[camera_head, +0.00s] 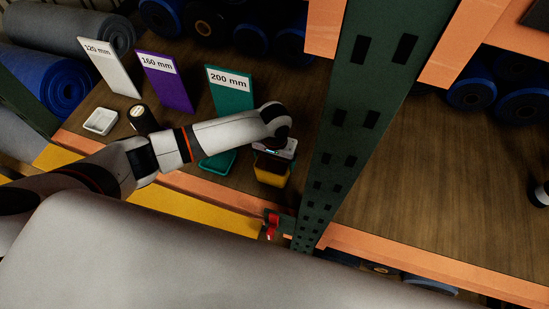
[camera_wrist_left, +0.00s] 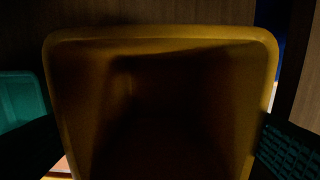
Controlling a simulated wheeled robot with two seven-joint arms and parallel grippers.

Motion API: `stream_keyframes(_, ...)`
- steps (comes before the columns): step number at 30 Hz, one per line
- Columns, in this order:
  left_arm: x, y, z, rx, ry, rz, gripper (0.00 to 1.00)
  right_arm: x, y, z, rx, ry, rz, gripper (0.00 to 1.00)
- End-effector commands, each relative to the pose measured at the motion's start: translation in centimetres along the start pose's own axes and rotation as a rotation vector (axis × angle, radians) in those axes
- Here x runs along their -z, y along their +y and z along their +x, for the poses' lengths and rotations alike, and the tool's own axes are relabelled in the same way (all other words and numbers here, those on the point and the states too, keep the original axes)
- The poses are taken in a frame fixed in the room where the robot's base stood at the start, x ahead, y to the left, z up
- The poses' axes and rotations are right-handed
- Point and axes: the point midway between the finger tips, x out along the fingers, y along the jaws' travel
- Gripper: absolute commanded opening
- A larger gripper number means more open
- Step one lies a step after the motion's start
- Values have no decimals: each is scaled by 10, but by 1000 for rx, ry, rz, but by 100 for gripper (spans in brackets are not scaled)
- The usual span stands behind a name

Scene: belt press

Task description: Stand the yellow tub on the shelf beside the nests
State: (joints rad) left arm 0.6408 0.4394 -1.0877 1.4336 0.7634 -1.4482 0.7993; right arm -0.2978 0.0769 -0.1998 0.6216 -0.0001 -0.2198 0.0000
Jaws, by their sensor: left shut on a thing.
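The yellow tub (camera_head: 271,177) is upright near the shelf's front edge, just right of the teal nest (camera_head: 217,164) and left of the green post. My left gripper (camera_head: 273,155) is over the tub and shut on it. In the left wrist view the open, empty-looking tub (camera_wrist_left: 160,33) fills most of the picture, with a dark finger at each side. I cannot tell whether its base touches the shelf. The white nest (camera_head: 101,121) stands further left. My left arm hides the area before the purple panel. My right gripper is not clearly seen.
Label panels read 120 mm (camera_head: 111,72), 160 mm (camera_head: 165,82) and 200 mm (camera_head: 229,91). The perforated green post (camera_head: 345,125) rises close right of the tub. The wooden shelf (camera_head: 430,170) beyond it is largely clear.

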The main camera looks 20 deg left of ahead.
Motion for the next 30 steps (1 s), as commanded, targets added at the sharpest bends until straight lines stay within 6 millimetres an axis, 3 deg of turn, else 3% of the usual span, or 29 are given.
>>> stream_keyframes(4,0,0,3,0,0,-1,64,1,-3,1,3,1,-2,100)
stream_keyframes(5,0,0,3,0,0,-1,91,1,-3,0,4,2,-2,100)
stream_keyframes(7,0,0,2,0,0,-1,100,2,-3,0,4,2,-2,100)
stream_keyframes(17,-1,0,-5,2,-2,0,100,4,-3,1,4,5,-3,100)
stream_keyframes(30,-1,0,-92,2,-4,0,100,5,-3,12,3,6,-2,100)
